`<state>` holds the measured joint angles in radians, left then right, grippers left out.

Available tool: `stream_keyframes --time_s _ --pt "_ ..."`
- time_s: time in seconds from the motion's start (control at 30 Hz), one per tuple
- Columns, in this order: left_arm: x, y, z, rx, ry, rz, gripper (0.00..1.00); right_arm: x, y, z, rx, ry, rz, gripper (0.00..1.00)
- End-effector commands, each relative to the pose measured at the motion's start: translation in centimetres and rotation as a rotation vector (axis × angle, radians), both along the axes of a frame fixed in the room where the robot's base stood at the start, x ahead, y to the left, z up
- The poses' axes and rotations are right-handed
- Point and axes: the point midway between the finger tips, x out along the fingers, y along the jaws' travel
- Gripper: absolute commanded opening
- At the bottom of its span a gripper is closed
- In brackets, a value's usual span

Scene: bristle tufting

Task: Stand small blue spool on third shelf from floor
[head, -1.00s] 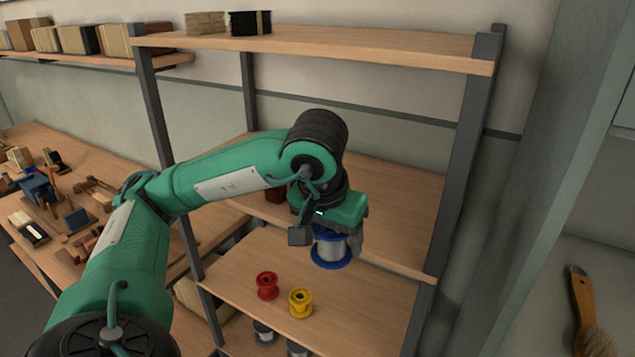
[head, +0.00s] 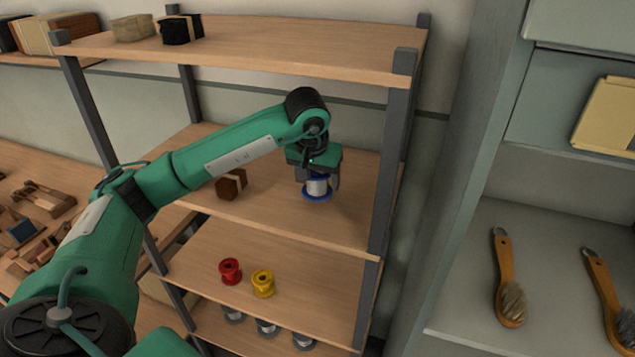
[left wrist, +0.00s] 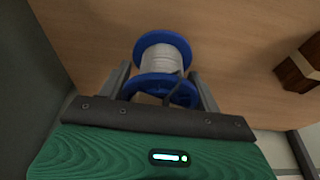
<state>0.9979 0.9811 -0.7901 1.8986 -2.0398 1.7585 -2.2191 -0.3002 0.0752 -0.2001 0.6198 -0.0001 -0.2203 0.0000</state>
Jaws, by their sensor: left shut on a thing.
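The small blue spool (head: 317,187), with blue flanges and pale wire wound on it, stands upright in my left gripper (head: 318,177). The gripper is shut on it, over the shelf board (head: 335,215) just below the top one. The spool's lower flange is at or just above this board; I cannot tell whether it touches. In the left wrist view the spool (left wrist: 160,58) sits between the two fingers, with the wood board behind it. My right gripper is not in view.
A dark brown block with a pale band (head: 231,184) lies left of the spool on the same board. A red spool (head: 230,271) and a yellow spool (head: 263,283) stand one board lower. A rack post (head: 393,150) rises close on the right.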

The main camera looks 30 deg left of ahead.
Motion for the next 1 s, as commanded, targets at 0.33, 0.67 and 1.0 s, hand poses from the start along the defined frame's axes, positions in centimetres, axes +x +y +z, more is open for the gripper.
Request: stream_keyframes --time_s 0.33,0.67,1.0 --pt "-0.1 0.0 -2.9 0.000 0.002 -0.001 0.40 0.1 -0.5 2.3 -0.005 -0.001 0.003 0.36" --pt "-0.1 0.0 -3.4 0.000 0.001 -0.001 0.40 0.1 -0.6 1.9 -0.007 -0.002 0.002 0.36" --pt "-0.1 0.0 -3.4 0.000 0.001 -0.001 0.86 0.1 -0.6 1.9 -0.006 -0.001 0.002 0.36"
